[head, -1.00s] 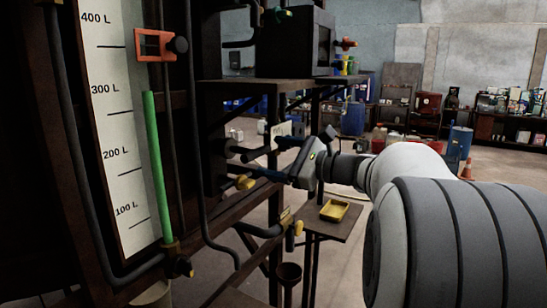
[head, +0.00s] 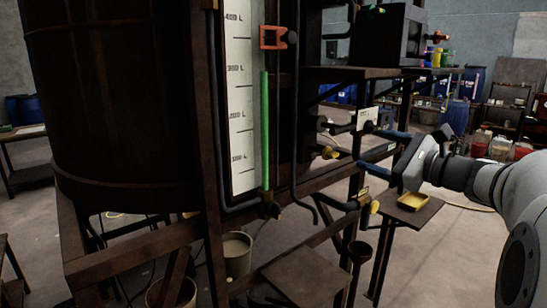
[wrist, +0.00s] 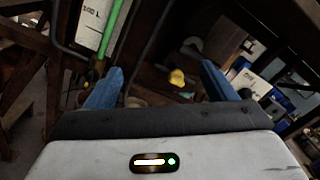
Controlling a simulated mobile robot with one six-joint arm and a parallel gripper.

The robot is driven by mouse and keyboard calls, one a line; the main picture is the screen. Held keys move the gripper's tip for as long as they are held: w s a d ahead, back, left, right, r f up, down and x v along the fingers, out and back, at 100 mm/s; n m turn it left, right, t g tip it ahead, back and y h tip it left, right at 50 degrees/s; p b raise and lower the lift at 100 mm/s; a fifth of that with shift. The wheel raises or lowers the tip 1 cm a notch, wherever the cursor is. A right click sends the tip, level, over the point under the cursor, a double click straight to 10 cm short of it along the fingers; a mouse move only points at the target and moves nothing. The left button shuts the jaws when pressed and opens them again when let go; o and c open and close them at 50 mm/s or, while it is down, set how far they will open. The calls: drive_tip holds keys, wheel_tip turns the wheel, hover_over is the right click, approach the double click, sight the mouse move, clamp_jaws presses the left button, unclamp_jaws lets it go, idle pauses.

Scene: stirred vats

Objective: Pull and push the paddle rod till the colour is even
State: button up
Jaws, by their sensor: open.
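The dark vat (head: 115,100) fills the left of the head view; its contents and the paddle are hidden. A yellow knob (head: 330,153) sticks out low on the vat's right side. It also shows between the fingers in the wrist view (wrist: 177,77). A dark stub (head: 335,126) juts out above it; I cannot tell which of these is the paddle rod. My gripper (head: 367,148) is open, its blue fingers pointing left toward the knob, apart from it and empty. A green column (head: 265,130) stands beside the white litre scale (head: 240,105).
A red-orange frame (head: 272,37) sits high on the scale. A yellow tray (head: 412,200) lies on a small stand below my gripper. Pipes, steel legs and a dark step (head: 305,275) crowd the front. A bucket (head: 236,255) stands under the vat. Open floor lies at right.

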drive_tip(key=s+a+f+n+g+h, duration=0.2)
drive_tip(key=s+a+f+n+g, duration=0.3)
drive_tip(key=f, duration=0.3)
drive_tip(key=s+a+f+n+g+h, duration=0.2)
drive_tip(key=s+a+f+n+g, duration=0.15)
drive_tip(key=s+a+f, duration=0.4)
drive_tip(key=s+d+f+n+g+h, duration=0.2)
drive_tip(key=s+d+f+n+h, duration=0.3)
drive_tip(key=s+f+n, duration=0.6)
drive_tip(key=s+n+h, duration=0.1)
drive_tip(key=h, duration=0.1)
drive_tip(key=shift+s+n+h, duration=0.3)
drive_tip(key=shift+n+h, duration=0.05)
drive_tip(key=shift+h, duration=0.05)
drive_tip(key=shift+c, duration=0.5)
